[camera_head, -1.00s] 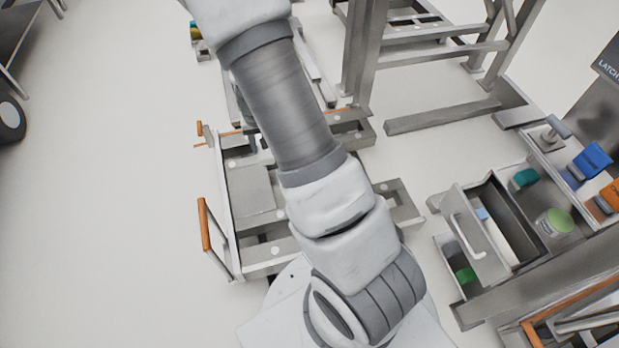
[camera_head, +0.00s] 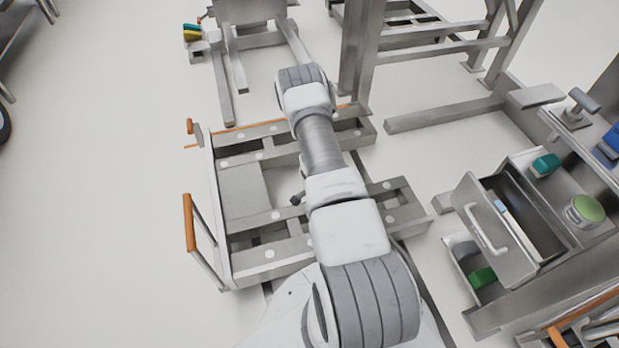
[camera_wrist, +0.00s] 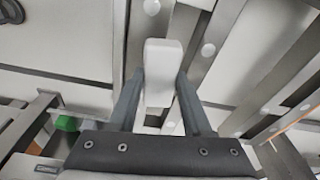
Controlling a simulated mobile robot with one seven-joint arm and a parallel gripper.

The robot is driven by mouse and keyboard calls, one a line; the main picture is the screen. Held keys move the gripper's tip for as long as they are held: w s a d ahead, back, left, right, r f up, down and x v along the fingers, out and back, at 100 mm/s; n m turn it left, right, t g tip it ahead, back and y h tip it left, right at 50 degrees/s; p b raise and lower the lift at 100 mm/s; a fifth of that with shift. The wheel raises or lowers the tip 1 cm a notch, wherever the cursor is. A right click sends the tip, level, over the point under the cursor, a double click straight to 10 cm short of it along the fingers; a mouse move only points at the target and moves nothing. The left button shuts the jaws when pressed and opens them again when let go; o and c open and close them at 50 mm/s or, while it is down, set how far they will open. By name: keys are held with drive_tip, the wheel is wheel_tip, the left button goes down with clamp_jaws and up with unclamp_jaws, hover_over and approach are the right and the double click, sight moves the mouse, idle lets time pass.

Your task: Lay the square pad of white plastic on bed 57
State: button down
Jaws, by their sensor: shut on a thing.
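My gripper (camera_wrist: 163,85) is shut on a white plastic pad (camera_wrist: 162,58) in the wrist view. The pad shows as a pale block with rounded edges between the two grey fingers. It is held over grey metal rails (camera_wrist: 183,30), and I cannot tell its height above them. In the head view my arm hides the gripper and the pad. The low metal frame (camera_head: 262,253) under my arm carries rails with small round white discs (camera_head: 276,215). No number 57 is readable, so I cannot tell which place is bed 57.
An open drawer (camera_head: 487,236) with a handle stands at the right, with a green-topped round can (camera_head: 585,210) and a teal block (camera_head: 546,164) nearby. A tall metal post (camera_head: 362,50) rises behind the frame. Orange handles (camera_head: 189,222) edge its left side.

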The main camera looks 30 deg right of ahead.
drive_tip(key=f, duration=0.1)
drive_tip(key=s+f+m, duration=0.1)
drive_tip(key=f, duration=0.1)
drive_tip(key=shift+s+f, duration=0.1)
drive_tip(key=shift+f, duration=0.15)
drive_tip(key=shift+a+f+m+b, duration=0.1)
drive_tip(key=shift+f+m+b, duration=0.2)
drive_tip(key=shift+f+b, duration=0.05)
drive_tip(key=b, duration=0.4)
hover_over(295, 237)
drive_tip(key=f, duration=0.6)
drive_tip(key=shift+a+f, duration=0.35)
drive_tip(key=shift+f, duration=0.05)
drive_tip(key=shift+f+b, duration=1)
drive_tip(key=shift+f, duration=0.95)
drive_tip(key=shift+f, duration=0.2)
drive_tip(key=shift+c, duration=1.7)
unclamp_jaws()
drive_tip(key=shift+r, duration=0.1)
